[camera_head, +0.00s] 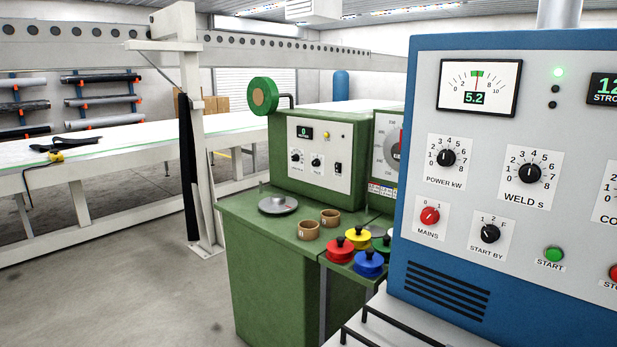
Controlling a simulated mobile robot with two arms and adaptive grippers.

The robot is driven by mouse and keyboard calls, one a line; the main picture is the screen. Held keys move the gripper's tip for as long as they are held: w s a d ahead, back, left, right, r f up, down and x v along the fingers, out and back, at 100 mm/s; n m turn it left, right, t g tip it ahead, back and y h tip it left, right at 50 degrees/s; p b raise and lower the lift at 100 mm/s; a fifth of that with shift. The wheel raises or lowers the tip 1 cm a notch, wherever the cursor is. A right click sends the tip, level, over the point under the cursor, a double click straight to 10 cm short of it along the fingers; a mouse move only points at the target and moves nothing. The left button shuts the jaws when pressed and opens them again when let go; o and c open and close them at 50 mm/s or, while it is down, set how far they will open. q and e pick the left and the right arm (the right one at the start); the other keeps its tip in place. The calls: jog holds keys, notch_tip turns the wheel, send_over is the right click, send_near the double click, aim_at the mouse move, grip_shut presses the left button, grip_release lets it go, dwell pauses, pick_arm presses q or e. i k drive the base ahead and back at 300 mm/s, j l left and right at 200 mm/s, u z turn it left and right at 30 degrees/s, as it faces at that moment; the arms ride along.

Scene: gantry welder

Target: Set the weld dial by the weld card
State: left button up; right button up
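The weld dial (522,173), a black knob on a white plate marked "WELD s", is on the front of the blue-sided cabinet (450,232) at the right. Its scale is numbered from 0 upward, and its pointer seems to be near the top, around 4; the exact setting is too small to tell. No card is clearly readable as the weld card. A small chart with coloured rows (382,190) shows on the green machine left of the cabinet, its text too small to read. Neither of my grippers is in view.
The power dial (446,158), mains knob (429,216), start-by knob (490,234) and green start button (553,254) surround the weld dial. A meter (478,88) reads 5.2. Coloured knobbed discs (340,252) sit on the green bench (255,225). Open floor lies at the left.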

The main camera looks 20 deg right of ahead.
aim_at(530, 172)
jog(key=z, duration=1.7)
